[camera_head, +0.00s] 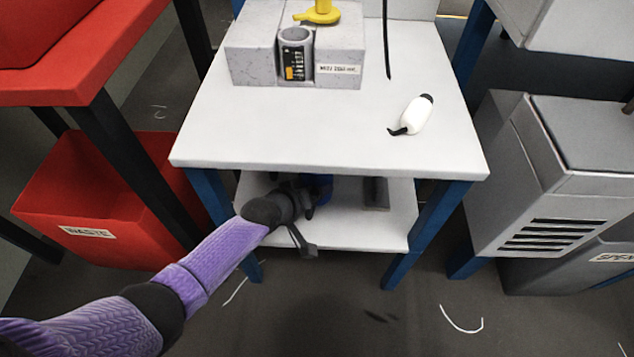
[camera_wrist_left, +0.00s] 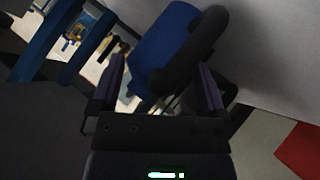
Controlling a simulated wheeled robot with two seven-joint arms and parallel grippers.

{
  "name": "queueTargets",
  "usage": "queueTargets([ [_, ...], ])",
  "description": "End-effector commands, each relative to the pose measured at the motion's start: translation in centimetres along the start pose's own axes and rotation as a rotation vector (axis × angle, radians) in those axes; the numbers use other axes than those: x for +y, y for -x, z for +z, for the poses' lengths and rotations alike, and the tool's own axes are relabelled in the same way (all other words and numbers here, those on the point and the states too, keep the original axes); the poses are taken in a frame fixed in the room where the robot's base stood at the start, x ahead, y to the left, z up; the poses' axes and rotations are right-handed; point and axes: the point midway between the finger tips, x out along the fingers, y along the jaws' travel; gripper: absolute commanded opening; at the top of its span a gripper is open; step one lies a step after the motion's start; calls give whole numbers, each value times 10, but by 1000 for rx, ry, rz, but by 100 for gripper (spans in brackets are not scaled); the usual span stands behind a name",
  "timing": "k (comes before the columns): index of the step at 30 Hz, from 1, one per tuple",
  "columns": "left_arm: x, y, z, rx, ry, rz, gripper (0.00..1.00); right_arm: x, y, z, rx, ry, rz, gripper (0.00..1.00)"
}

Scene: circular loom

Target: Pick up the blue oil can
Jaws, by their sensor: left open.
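The blue oil can (camera_wrist_left: 162,42) with a thick dark handle (camera_wrist_left: 190,52) fills the upper middle of the left wrist view. In the head view only a bit of its blue body (camera_head: 321,187) shows on the lower shelf under the white tabletop, largely hidden by my left gripper (camera_head: 305,203). My left arm reaches in under the tabletop. In the left wrist view the left gripper (camera_wrist_left: 160,88) is open, its two fingers on either side of the can's lower part and handle. I cannot tell whether they touch it. My right gripper is in neither view.
The white tabletop (camera_head: 310,130) overhangs the lower shelf (camera_head: 350,232), with blue legs (camera_head: 432,225) at both sides. A dark block (camera_head: 376,193) lies on the shelf to the right. A white bottle (camera_head: 414,116) lies on top. A red bin (camera_head: 100,205) stands left.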

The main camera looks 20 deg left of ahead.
Motion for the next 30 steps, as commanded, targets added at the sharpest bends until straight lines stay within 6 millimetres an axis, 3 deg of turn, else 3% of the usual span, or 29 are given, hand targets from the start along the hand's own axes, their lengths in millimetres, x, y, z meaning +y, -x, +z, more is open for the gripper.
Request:
queueTargets([
  [3,0,0,0,0,0,0,91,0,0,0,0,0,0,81],
  [16,0,0,0,0,0,0,0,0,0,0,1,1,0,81],
  [30,0,0,0,1,0,0,0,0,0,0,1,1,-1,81],
])
